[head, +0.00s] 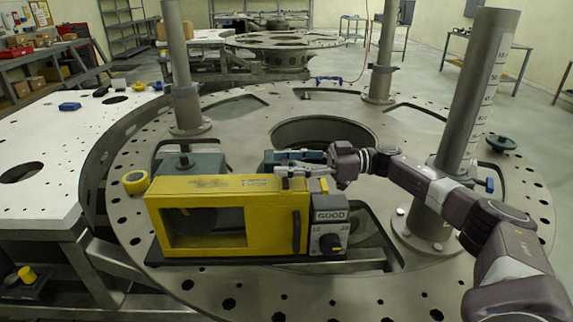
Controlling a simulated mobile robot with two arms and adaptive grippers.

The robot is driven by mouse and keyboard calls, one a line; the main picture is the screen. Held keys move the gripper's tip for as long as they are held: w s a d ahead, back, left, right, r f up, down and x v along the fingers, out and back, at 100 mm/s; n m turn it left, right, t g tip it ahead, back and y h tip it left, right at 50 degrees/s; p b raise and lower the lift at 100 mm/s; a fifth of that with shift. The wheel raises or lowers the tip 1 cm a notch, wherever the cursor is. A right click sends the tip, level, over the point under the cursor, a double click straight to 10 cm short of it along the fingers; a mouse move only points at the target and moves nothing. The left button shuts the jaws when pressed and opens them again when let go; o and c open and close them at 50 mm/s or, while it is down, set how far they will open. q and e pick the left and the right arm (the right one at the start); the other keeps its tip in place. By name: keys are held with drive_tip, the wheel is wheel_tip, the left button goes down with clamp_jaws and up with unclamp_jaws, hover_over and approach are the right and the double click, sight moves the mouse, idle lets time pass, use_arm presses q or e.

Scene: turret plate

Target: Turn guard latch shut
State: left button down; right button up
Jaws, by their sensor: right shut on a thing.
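A yellow guard (222,186) with a rectangular window stands on the round metal turret plate (128,210). A grey panel at its right end carries a "GOOD" label and a dark knob (330,243). A black handle (296,232) is upright on the guard's right side. My right gripper (285,163) reaches in from the right, fingers pointing left, at the guard's top rear edge near its right end. It is shut on a small part there, seemingly the guard latch, mostly hidden by the fingers. The latch's angle cannot be made out. My left gripper is not in view.
Tall grey posts rise from the plate at right (470,110), back (384,60) and left (181,75). A yellow tape roll (136,181) lies left of the guard. A large hole (350,130) opens behind my gripper. The plate's front rim is clear.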

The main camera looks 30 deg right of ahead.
drive_tip(key=shift+a+f, duration=0.1)
drive_tip(key=shift+f, duration=0.1)
drive_tip(key=o, duration=0.8)
drive_tip(key=shift+c, duration=0.2)
drive_tip(key=o, duration=0.4)
drive_tip(key=shift+w+a, duration=0.1)
drive_tip(key=shift+r, duration=0.1)
drive_tip(key=v, duration=1.2)
